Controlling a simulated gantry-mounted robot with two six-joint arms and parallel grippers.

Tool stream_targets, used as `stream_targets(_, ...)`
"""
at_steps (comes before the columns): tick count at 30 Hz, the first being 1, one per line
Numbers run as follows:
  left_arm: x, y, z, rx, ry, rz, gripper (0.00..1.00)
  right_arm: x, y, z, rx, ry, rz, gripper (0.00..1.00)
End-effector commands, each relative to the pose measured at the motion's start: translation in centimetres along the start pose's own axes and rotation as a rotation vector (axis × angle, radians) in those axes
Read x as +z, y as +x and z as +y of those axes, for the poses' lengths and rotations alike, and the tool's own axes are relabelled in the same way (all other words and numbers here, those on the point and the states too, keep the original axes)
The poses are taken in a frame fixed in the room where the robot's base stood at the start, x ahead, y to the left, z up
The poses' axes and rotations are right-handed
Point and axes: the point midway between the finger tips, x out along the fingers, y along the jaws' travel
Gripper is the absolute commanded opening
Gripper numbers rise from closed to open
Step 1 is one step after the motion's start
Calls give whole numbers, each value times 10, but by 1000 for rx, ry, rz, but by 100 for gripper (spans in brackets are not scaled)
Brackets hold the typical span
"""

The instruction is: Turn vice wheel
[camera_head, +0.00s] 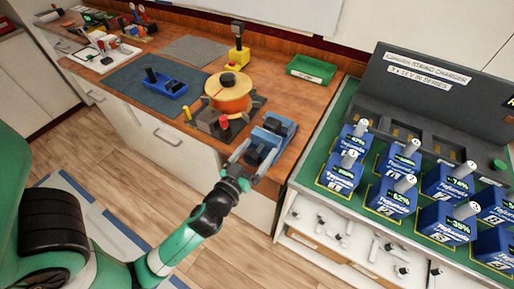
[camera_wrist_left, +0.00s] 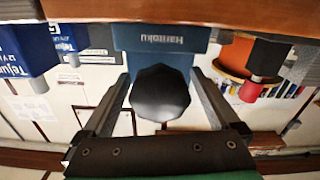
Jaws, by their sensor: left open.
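The blue vice (camera_head: 276,130) sits at the front edge of the wooden bench. Its black wheel (camera_wrist_left: 160,93) is a dark faceted knob in the left wrist view, in front of the blue vice body (camera_wrist_left: 160,38) with white lettering. My left gripper (camera_head: 253,158) reaches up to the vice from the front. In the left wrist view the left gripper (camera_wrist_left: 160,100) is open, one finger on each side of the wheel, with visible gaps to it. In the head view the fingers partly hide the wheel. My right gripper is not in view.
An orange round device (camera_head: 229,98) with a red knob (camera_head: 223,122) stands left of the vice. A blue tool (camera_head: 168,90) lies on a mat further left. A green tray (camera_head: 312,69) is behind. Several blue battery packs (camera_head: 345,172) stand on the green-topped cabinet to the right.

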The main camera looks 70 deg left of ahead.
Motion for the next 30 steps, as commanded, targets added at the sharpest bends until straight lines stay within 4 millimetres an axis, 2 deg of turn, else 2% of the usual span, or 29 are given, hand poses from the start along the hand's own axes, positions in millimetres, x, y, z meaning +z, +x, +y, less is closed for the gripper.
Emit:
stream_targets(7, 1, 1, 0, 0, 0, -1, 96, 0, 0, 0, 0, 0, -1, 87)
stream_targets(21, 1, 1, 0, 0, 0, -1, 11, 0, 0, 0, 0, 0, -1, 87)
stream_targets(30, 0, 0, 0, 1, 65, 0, 10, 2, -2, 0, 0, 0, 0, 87)
